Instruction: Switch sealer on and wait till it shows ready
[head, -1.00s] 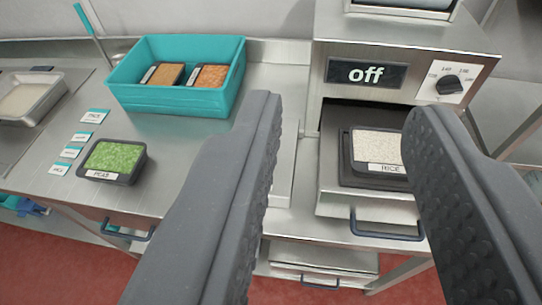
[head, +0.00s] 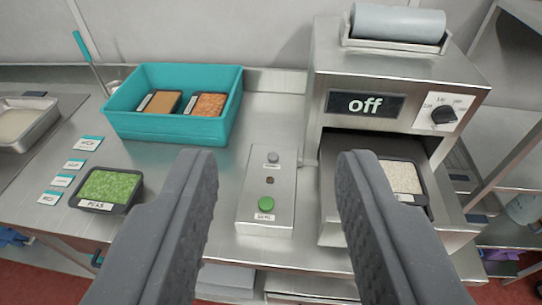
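The sealer (head: 328,98) is a steel machine at the right of the counter. Its display (head: 365,105) reads "off". A black rotary knob (head: 443,116) sits on a white dial plate to the right of the display. A black tray of rice (head: 402,177) lies in the open drawer (head: 332,228) under the sealer, partly hidden by my right finger. My gripper (head: 276,170) is open and empty, with its two dark grey fingers wide apart in the foreground. A control box (head: 283,184) with a green button and a grey button shows between the fingers.
A teal crate (head: 170,126) with two filled trays stands at the back left. A tray of peas (head: 108,187) and several small labels lie at the left. A film roll (head: 398,23) sits on top of the sealer. Bare counter lies beside the crate.

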